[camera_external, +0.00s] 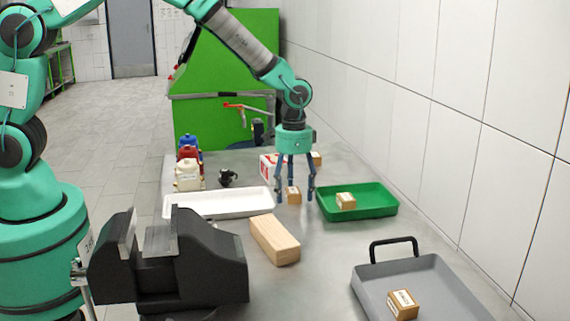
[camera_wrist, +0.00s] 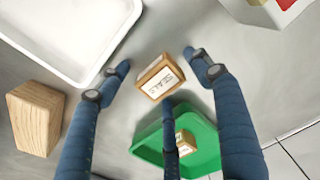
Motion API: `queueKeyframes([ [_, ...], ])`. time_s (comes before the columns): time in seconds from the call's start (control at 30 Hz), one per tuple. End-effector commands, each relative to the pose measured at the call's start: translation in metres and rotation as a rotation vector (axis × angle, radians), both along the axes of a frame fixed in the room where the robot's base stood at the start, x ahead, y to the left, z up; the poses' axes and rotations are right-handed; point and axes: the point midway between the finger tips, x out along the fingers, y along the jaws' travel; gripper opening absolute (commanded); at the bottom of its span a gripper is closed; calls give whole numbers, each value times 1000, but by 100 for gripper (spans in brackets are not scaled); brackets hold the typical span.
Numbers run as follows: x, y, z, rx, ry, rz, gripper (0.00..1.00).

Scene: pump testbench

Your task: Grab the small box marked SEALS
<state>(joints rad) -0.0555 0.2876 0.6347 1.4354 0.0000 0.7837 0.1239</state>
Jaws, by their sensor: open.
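The small brown box marked SEALS (camera_wrist: 160,78) stands on the grey table, its white label turned toward the wrist camera. It also shows in the external view (camera_external: 293,196), between my fingers. My gripper (camera_external: 295,199) points down, open, with its fingers around the box. In the wrist view my gripper (camera_wrist: 158,66) has one fingertip left of the box, one right of it and a third finger below it. Gaps show between the left and right fingertips and the box. Whether the third finger touches it, I cannot tell.
A green tray (camera_external: 375,204) with another small box (camera_external: 345,200) lies close on the right. A white tray (camera_external: 225,204) lies on the left. A wooden block (camera_external: 274,240), a black vise (camera_external: 185,265) and a grey tray (camera_external: 440,285) with a small box (camera_external: 403,304) are nearer the camera.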

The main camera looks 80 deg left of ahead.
Motion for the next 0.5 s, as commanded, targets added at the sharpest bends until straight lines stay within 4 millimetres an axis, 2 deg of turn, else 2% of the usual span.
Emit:
queueKeyframes([
  [0.07,0,0,0,0,0,0,65],
  [0.1,0,0,0,0,0,0,61],
  [0.3,0,0,0,0,0,0,21],
  [0.37,0,0,0,0,0,0,11],
  [0.5,0,0,0,0,0,0,11],
])
